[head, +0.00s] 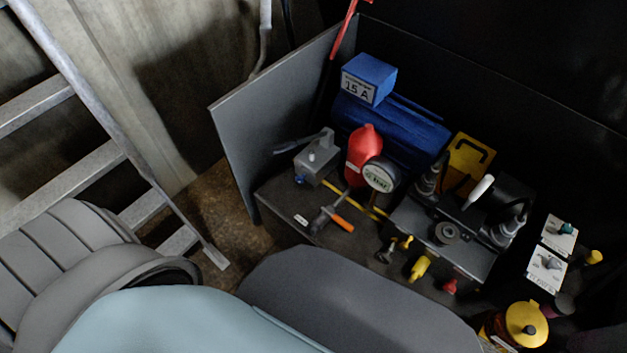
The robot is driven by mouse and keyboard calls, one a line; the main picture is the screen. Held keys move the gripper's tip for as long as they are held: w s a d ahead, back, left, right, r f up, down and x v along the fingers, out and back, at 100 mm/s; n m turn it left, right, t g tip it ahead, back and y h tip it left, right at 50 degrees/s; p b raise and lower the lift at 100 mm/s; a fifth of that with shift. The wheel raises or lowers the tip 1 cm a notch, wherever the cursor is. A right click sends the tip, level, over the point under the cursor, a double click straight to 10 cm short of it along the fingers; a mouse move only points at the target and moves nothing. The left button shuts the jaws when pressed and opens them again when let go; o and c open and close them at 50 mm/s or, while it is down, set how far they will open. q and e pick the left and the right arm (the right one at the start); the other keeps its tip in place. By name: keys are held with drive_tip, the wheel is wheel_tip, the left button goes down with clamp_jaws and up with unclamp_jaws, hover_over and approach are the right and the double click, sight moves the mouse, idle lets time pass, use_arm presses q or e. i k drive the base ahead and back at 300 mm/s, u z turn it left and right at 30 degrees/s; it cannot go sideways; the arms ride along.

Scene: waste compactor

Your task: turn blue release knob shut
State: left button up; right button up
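A small blue knob (299,180) sits low on the front left of a grey metal block (311,167). It is tiny in the head view, and I cannot tell how far it is turned. A dark lever (300,142) reaches left from the top of the block. A round gauge (380,175) with a white face and green marking stands to the right of the block. Neither of my grippers shows in the head view.
A red bottle (362,148) stands behind the gauge. An orange-handled tool (341,219) lies in front. A grey panel (250,115) rises on the left. A blue box marked 15 A (369,78) is behind. A ladder (110,155) leans at far left.

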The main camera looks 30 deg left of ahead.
sight(299, 179)
drive_tip(key=z, duration=1.2)
drive_tip(key=k, duration=0.4)
drive_tip(key=u, duration=0.75)
